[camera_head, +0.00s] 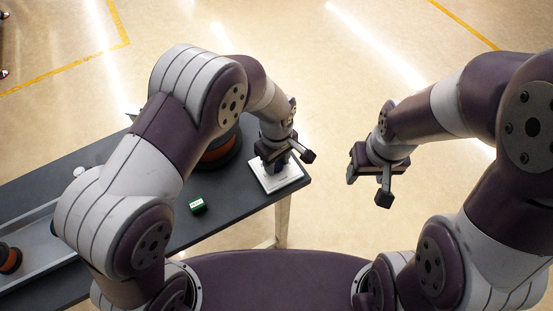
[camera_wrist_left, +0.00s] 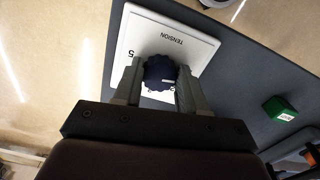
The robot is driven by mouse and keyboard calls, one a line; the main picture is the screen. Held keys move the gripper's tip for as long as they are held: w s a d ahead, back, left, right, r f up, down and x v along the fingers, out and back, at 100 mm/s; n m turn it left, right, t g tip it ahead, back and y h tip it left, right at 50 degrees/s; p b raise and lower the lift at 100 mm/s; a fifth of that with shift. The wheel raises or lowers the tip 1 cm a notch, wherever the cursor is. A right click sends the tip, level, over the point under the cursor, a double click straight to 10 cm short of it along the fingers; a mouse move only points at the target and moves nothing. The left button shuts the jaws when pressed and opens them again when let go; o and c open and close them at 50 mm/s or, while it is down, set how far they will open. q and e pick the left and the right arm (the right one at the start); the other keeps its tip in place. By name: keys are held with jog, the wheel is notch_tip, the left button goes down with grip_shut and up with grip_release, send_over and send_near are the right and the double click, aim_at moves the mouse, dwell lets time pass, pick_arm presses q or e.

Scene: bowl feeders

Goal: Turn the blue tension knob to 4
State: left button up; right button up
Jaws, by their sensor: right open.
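The blue tension knob (camera_wrist_left: 159,72) sits on a white plate (camera_wrist_left: 204,45) marked TENSION, with a 5 visible at the left in the left wrist view. Other marks are mostly hidden behind the knob and fingers, so I cannot read the setting. In the head view the plate (camera_head: 288,181) lies at the right end of the dark table. My left gripper (camera_wrist_left: 160,75) has one finger on each side of the knob, apparently touching it; in the head view it is above the plate (camera_head: 283,160). My right gripper (camera_head: 368,185) is open and empty, in the air right of the table.
A small green box (camera_head: 197,205) lies on the dark table (camera_head: 235,198), left of the plate. A dark round feeder with an orange band (camera_head: 217,152) stands behind my left arm. A grey channel (camera_head: 35,243) and another orange-and-dark part (camera_head: 8,258) are at far left.

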pick_arm(q)
jog(key=c, duration=0.3)
